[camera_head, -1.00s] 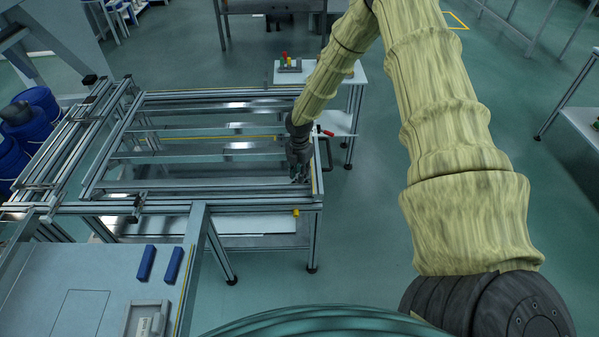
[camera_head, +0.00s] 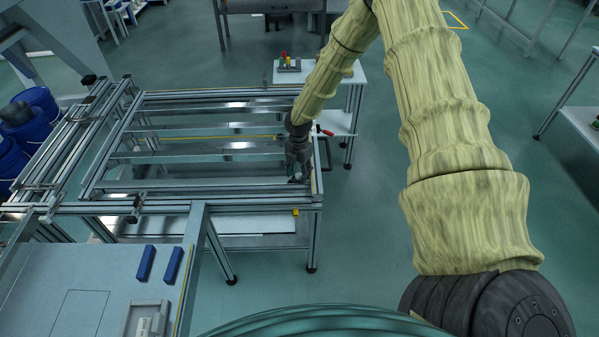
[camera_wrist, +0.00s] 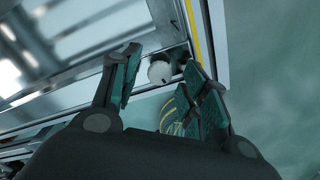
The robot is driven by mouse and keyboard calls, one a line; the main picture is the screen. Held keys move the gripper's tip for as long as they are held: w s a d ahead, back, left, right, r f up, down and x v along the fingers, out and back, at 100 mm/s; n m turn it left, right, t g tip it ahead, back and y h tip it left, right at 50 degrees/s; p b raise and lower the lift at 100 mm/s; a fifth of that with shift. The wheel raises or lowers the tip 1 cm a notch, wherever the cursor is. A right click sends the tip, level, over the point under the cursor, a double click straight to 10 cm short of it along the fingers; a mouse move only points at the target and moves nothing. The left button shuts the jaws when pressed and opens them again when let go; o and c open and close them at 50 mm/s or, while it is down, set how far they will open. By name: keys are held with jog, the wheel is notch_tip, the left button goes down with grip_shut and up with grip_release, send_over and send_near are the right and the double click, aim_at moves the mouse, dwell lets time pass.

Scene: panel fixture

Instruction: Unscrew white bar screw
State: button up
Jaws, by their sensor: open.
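The white bar screw (camera_wrist: 160,72) shows in the wrist view as a round white head at the inner corner of the metal frame. My gripper (camera_wrist: 160,85) is open, with one finger to the left of the white head and the other to its right. The white head lies in the gap between the fingertips; I cannot tell whether either finger touches it. In the head view my gripper (camera_head: 298,172) points down at the near right corner of the panel fixture (camera_head: 240,203). The screw is hidden or too small to tell there.
Metal rails of the fixture (camera_head: 200,157) run to the left of my gripper. A yellow strip (camera_wrist: 191,32) lies along the edge beside the screw. A small table (camera_head: 345,75) with coloured parts stands behind. Open floor (camera_head: 370,235) lies to the right of the fixture.

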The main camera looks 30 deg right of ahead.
aim_at(299, 175)
notch_tip(299, 175, up, 12)
dwell(0.6)
jog(key=shift+f, duration=0.1)
dwell(0.4)
jog(key=s+a+f+m+y, duration=0.2)
jog(key=s+a+f+m, duration=0.9)
jog(key=s+a+f, duration=0.55)
jog(key=s+a+f+m+h, duration=0.1)
jog(key=s+a+m, duration=0.1)
jog(key=s+m, duration=0.4)
jog(key=s+a+f+m+h, duration=0.1)
jog(key=s+m, duration=0.4)
jog(key=s, duration=1.2)
jog(key=shift+a+f+m, duration=0.3)
jog(key=shift+a+m, duration=0.05)
jog(key=shift+m, duration=0.05)
jog(key=shift+s, duration=0.1)
jog(key=shift+c, duration=0.2)
